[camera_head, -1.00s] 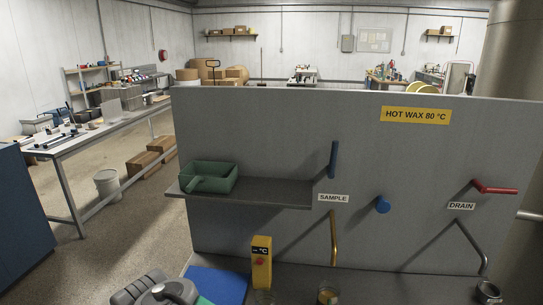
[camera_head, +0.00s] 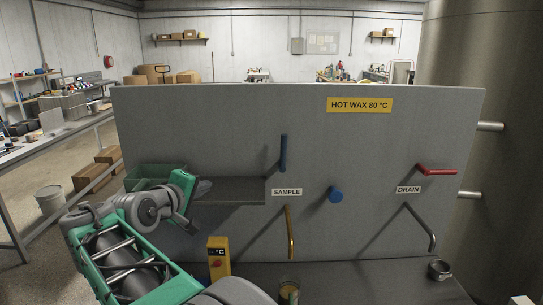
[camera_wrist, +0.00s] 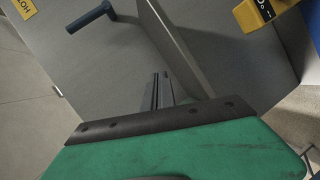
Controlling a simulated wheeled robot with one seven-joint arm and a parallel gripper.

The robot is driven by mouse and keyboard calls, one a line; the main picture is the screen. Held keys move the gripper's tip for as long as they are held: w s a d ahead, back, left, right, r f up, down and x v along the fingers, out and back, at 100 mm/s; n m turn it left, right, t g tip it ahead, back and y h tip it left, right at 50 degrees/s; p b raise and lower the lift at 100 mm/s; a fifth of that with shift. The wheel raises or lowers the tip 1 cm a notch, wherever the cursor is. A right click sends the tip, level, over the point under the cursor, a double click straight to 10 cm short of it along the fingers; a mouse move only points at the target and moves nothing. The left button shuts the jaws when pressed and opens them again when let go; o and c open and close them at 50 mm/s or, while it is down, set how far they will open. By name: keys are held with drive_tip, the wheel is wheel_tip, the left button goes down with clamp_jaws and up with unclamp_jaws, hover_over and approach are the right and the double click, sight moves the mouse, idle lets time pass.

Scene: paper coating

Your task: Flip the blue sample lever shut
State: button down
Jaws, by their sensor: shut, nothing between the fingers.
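The blue sample lever (camera_head: 284,152) points straight up on the grey panel, above the SAMPLE label (camera_head: 287,192). In the wrist view a dark blue lever (camera_wrist: 91,17), apparently the same one, shows at the upper left. My gripper (camera_head: 203,188) is at the left end of the shelf, left of the lever and apart from it. Its narrow fingers (camera_wrist: 160,88) are together and empty in the wrist view. A brass spout (camera_head: 290,232) hangs below the label, over a small cup (camera_head: 289,284).
A green tray (camera_head: 150,175) is partly behind my arm. A blue knob (camera_head: 335,194) and a red drain lever (camera_head: 436,170) are further right. A yellow temperature unit (camera_head: 218,256) stands below.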

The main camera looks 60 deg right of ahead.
drive_tip(key=s+d+r+g+h, duration=0.3)
drive_tip(key=s+d+r+g, duration=0.1)
drive_tip(key=s+r, duration=0.2)
drive_tip(key=shift+s+d+r+g, duration=0.35)
drive_tip(key=shift+d+g, duration=0.05)
drive_tip(key=p, duration=0.3)
approach(283, 150)
drive_tip(key=w+d, duration=0.4)
drive_tip(key=d, duration=0.1)
drive_tip(key=s+d, duration=0.2)
drive_tip(key=s, duration=0.1)
drive_tip(key=shift+r, duration=0.2)
